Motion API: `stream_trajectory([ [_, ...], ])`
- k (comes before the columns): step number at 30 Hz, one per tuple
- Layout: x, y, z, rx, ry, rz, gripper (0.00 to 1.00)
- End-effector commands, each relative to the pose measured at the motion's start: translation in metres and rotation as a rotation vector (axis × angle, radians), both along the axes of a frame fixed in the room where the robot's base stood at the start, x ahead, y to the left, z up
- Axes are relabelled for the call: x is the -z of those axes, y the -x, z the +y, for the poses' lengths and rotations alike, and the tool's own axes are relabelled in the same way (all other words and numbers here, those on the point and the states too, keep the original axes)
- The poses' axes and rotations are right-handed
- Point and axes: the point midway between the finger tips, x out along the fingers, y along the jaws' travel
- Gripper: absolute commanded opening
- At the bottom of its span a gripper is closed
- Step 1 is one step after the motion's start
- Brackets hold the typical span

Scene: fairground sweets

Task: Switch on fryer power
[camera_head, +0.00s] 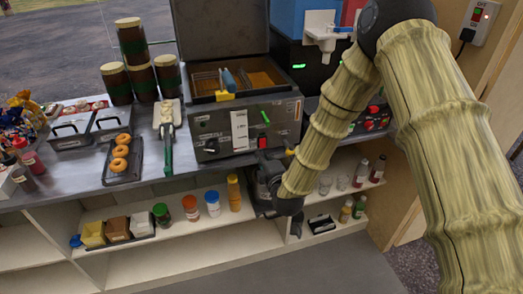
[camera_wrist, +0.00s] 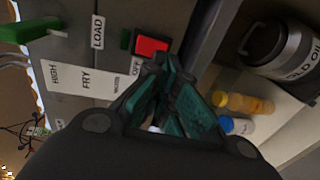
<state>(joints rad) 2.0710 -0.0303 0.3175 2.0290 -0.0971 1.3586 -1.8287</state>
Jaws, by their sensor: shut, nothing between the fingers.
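The fryer (camera_head: 212,130) stands on the counter with its lid raised. Its front panel has a dark knob (camera_head: 211,146), a white label strip (camera_head: 240,130), a green lever (camera_head: 265,116) and a red switch (camera_head: 262,142). In the head view my gripper (camera_head: 272,160) is just below the switch, partly hidden by my arm.
Donuts on a dark tray (camera_head: 122,175), a green-handled tool (camera_head: 167,150) and stacked jars (camera_head: 132,45) stand left of the fryer. Bottles and boxes line the shelf (camera_head: 180,237) below. The wrist view shows an oil can (camera_wrist: 290,45). A lit socket (camera_head: 478,15) is at upper right.

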Motion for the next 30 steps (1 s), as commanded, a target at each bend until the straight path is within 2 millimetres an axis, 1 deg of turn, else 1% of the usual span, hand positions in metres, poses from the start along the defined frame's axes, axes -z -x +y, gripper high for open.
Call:
stream_trajectory([
  [1, -0.001, -0.007, 0.001, 0.002, -0.001, 0.001, 0.00],
  [3, 0.001, -0.014, 0.004, 0.001, -0.001, 0.002, 0.00],
  [9, 0.003, -0.026, 0.008, 0.001, 0.000, 0.002, 0.00],
  [23, 0.006, -0.028, 0.009, 0.000, 0.000, -0.003, 0.00],
  [30, 0.013, -0.034, 0.009, 0.003, -0.019, -0.069, 0.00],
])
